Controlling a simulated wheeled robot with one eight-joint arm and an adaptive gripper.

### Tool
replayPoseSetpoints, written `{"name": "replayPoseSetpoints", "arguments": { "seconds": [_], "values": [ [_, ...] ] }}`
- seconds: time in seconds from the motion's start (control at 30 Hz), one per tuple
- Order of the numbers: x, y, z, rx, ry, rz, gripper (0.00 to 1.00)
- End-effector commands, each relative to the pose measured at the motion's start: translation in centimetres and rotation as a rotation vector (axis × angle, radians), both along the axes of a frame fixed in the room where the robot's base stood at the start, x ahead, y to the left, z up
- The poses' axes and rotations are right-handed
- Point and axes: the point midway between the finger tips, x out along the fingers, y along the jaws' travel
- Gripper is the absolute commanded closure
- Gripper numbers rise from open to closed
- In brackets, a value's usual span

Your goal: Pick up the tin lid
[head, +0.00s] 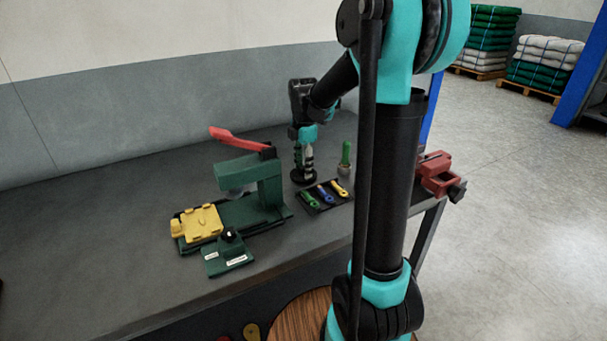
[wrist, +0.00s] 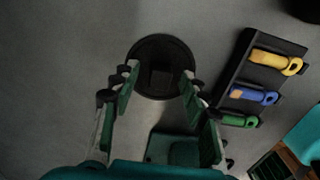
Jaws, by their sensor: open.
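The tin lid (head: 304,178) appears as a dark round disc lying flat on the grey bench, under my gripper. In the wrist view the lid (wrist: 160,43) shows a raised squarish part in its middle. My gripper (head: 305,163) points down just above it, and in the wrist view my gripper (wrist: 159,76) has its fingers spread and empty. The fingertips lie over the lid's near left and right edges. Whether they touch it, I cannot tell.
Right of the lid is a black tray (wrist: 233,73) with yellow, blue and green tools. A green-handled item (head: 346,153) stands behind it. A green press (head: 265,185) with a red lever is left, with a yellow fixture (head: 201,222). A red vise (head: 436,170) sits at the right edge.

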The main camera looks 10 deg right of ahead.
Motion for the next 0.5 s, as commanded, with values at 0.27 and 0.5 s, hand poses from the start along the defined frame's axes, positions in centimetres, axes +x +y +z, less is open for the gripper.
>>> {"name": "replayPoseSetpoints", "arguments": {
  "seconds": [0.27, 0.5],
  "values": [
    [-0.01, 0.0, 0.01, 0.0, 0.0, 0.0, 0.68],
    [-0.02, 0.0, 0.02, 0.0, 0.0, 0.0, 0.97]
  ]
}}
